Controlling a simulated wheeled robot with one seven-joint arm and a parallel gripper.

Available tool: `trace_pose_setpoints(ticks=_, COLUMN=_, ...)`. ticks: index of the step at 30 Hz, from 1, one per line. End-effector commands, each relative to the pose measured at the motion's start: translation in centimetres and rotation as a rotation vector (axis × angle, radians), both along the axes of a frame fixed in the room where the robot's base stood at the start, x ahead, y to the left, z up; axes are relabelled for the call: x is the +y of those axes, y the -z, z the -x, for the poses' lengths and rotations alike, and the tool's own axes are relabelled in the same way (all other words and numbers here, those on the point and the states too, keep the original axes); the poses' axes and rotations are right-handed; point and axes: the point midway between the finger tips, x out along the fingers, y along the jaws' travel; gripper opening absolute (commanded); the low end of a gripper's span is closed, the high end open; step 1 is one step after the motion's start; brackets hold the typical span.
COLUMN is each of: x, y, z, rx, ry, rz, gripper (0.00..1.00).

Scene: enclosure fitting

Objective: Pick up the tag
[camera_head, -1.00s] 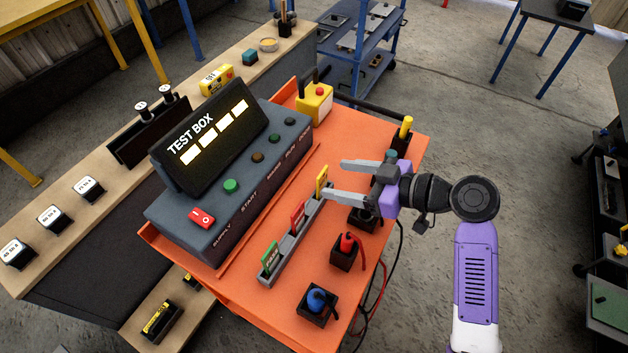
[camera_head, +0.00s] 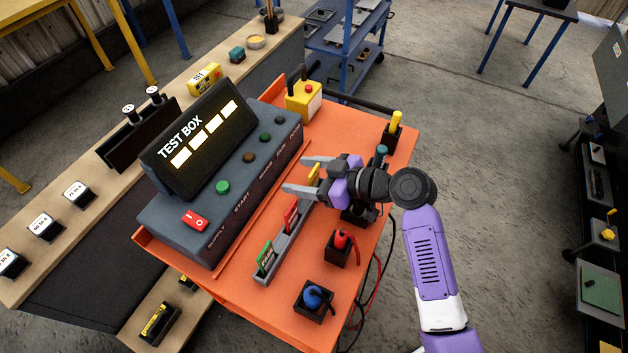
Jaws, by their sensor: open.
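A grey rack (camera_head: 281,251) on the orange cart holds three upright tags in a row. The green tag (camera_head: 267,257) is at the near end, the red tag (camera_head: 291,217) in the middle and the yellow tag (camera_head: 314,173) at the far end. My gripper (camera_head: 302,175) is open, with its two fingers pointing left. The yellow tag shows between the fingers, close to the palm; I cannot tell whether they touch it. Its lower part is partly hidden by the near finger. The red tag stands just below the near finger in the picture.
The test box (camera_head: 222,165) stands just left of the rack and the fingertips. Holders with a red probe (camera_head: 342,243), a blue probe (camera_head: 314,298) and a yellow-handled tool (camera_head: 394,128) stand on the orange cart (camera_head: 285,317). A yellow button box (camera_head: 303,101) is behind.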

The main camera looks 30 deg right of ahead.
Motion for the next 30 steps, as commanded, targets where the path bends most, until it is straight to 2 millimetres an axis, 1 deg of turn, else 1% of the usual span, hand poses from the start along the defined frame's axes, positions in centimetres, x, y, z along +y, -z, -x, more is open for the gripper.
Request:
trace_pose_setpoints(ticks=2, x=0.0, y=0.0, z=0.0, rx=0.000, ry=0.000, rz=0.000, gripper=0.65)
trace_pose_setpoints(ticks=3, x=0.0, y=0.0, z=0.0, rx=0.000, ry=0.000, rz=0.000, gripper=0.58)
trace_pose_setpoints(ticks=8, x=0.0, y=0.0, z=0.0, rx=0.000, ry=0.000, rz=0.000, gripper=0.26)
trace_pose_setpoints(ticks=9, x=0.0, y=0.0, z=0.0, rx=0.000, ry=0.000, rz=0.000, gripper=0.18)
trace_pose_setpoints(ticks=12, x=0.0, y=0.0, z=0.0, rx=0.000, ry=0.000, rz=0.000, gripper=0.01)
trace_pose_setpoints(ticks=19, x=0.0, y=-0.1, z=0.0, rx=-0.001, ry=0.000, rz=-0.001, gripper=0.01)
trace_pose_setpoints(ticks=23, x=-0.1, y=-0.6, z=0.0, rx=-0.002, ry=0.001, rz=0.000, gripper=0.01)
trace_pose_setpoints(ticks=26, x=-0.1, y=-1.5, z=0.0, rx=-0.003, ry=-0.001, rz=0.001, gripper=0.01)
trace_pose_setpoints(ticks=30, x=0.0, y=-3.7, z=-0.1, rx=-0.005, ry=-0.001, rz=0.002, gripper=0.01)
